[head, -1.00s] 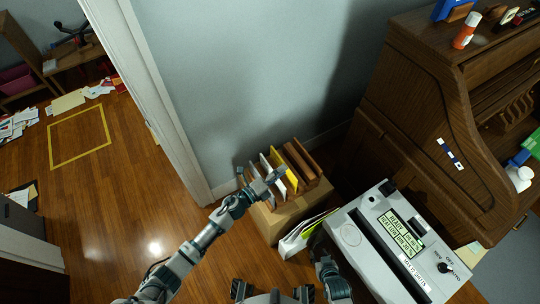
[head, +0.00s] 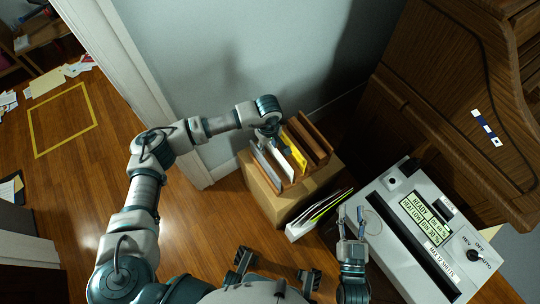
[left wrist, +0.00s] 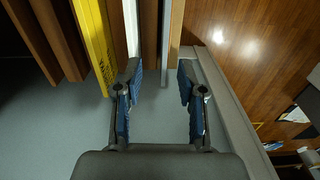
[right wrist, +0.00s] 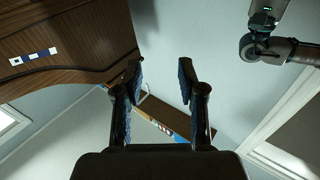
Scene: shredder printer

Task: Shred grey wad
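A wooden organizer (head: 322,148) holds upright wads: a yellow one (head: 296,150), a white one, and a grey one (head: 262,165) toward its left end. In the left wrist view a pale grey slab (left wrist: 165,30), likely the grey wad, stands between wooden dividers. My left gripper (head: 268,129) is over the organizer; its open fingers (left wrist: 160,82) lie either side of the grey slab's line, and contact is not visible. The grey shredder (head: 396,182), with a dark slot and READY display, is at right. My right gripper (head: 351,218) is open and empty at its left edge.
The organizer sits on a cardboard box (head: 262,195). A white holder with folders (head: 318,212) stands between box and shredder. A wooden desk (head: 440,90) is behind the shredder.

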